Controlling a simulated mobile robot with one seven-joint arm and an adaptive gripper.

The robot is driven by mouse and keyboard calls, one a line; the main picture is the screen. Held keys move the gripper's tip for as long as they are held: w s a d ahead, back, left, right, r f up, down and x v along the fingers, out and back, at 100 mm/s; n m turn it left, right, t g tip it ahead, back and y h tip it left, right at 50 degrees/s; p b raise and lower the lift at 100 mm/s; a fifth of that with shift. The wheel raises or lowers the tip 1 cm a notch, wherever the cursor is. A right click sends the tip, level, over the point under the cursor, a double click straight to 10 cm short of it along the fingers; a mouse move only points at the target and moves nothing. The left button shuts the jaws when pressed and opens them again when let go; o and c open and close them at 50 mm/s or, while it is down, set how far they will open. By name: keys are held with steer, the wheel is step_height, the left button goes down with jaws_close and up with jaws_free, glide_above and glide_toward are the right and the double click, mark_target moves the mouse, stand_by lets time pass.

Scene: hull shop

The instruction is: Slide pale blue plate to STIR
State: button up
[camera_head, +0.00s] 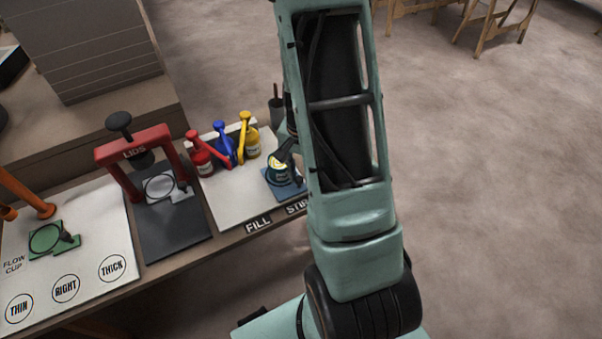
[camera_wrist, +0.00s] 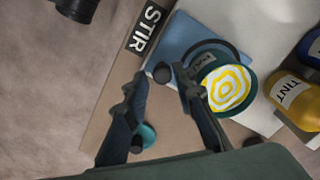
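The pale blue plate (camera_wrist: 188,38) lies on the bench beside the STIR label (camera_wrist: 149,27); it also shows in the head view (camera_head: 291,189), partly behind my arm. A dark ring on it surrounds a can (camera_wrist: 229,88) with yellow and white swirled contents. A dark round knob (camera_wrist: 162,73) is at the plate's near corner. My gripper (camera_wrist: 161,76) is open, with its fingertips on either side of the knob and gaps showing; contact cannot be told. In the head view my gripper (camera_head: 285,152) is partly hidden by my arm.
Red (camera_head: 201,156), blue (camera_head: 222,145) and yellow (camera_head: 249,139) tint bottles stand left of the plate on the white board, close to the can. The red LIDS press (camera_head: 136,150) stands farther left. A dark cup (camera_head: 277,107) is behind. The FILL label (camera_head: 258,224) is at the front edge.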

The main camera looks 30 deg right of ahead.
step_height(320, 180, up, 12)
stand_by(0.5)
stand_by(0.4)
